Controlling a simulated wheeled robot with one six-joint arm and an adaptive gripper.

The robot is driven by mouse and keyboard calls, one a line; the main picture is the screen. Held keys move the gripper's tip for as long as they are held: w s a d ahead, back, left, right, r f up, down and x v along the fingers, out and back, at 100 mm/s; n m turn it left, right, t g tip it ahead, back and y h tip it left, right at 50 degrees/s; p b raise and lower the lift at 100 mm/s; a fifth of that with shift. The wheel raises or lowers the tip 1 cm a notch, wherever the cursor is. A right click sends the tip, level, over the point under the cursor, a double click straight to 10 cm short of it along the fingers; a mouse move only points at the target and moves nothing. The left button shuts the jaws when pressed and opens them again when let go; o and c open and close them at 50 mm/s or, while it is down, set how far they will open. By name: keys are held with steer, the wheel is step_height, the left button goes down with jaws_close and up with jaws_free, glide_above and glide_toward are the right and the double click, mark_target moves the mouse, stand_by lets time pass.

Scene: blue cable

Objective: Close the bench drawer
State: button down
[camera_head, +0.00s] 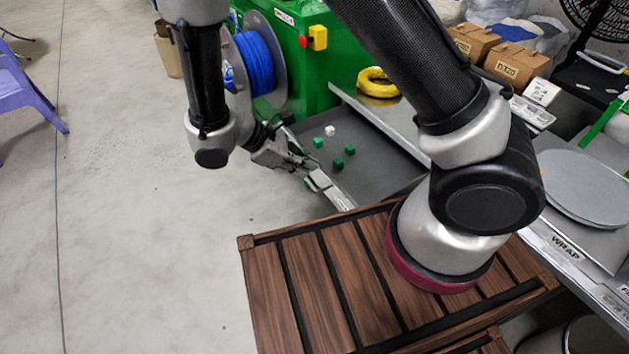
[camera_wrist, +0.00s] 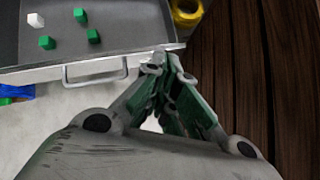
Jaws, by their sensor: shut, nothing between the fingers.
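The bench drawer (camera_head: 378,160) stands pulled out from under the bench top, a grey tray with several small green cubes (camera_head: 337,164) and one white cube (camera_head: 330,131) in it. Its front (camera_wrist: 130,66) with the bar handle (camera_wrist: 95,79) shows in the wrist view. My gripper (camera_head: 302,166) is shut and empty at the drawer's front. In the wrist view its fingertips (camera_wrist: 165,62) are at the right end of the drawer front, to the right of the handle. Whether they touch it I cannot tell.
A slatted wooden surface (camera_head: 311,280) lies in front, beside the drawer. A green machine with a blue cable spool (camera_head: 258,62) stands behind my gripper. A yellow coil (camera_head: 378,82) lies on the bench top (camera_head: 395,112). The floor (camera_head: 130,220) to the left is clear.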

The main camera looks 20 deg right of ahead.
step_height(320, 180, down, 7)
steer(key=a+n+t+h, duration=0.1)
steer(key=a+n+t, duration=0.1)
steer(key=n, duration=0.1)
steer(key=n+t+y, duration=0.1)
steer(key=n, duration=0.1)
glide_toward(310, 183)
steer(key=s+d+f, duration=0.2)
steer(key=d+f, duration=0.1)
steer(key=shift+d+f, duration=0.1)
steer(key=shift+d, duration=0.2)
steer(key=shift+w+d+f, duration=0.1)
steer(key=shift+w+d, duration=0.05)
steer(key=shift+d, duration=0.45)
steer(key=shift+w+d, duration=0.2)
steer(key=shift+d, duration=0.4)
steer(key=shift+w+d, duration=0.25)
steer(key=shift+d, duration=0.45)
steer(key=shift+d, duration=0.1)
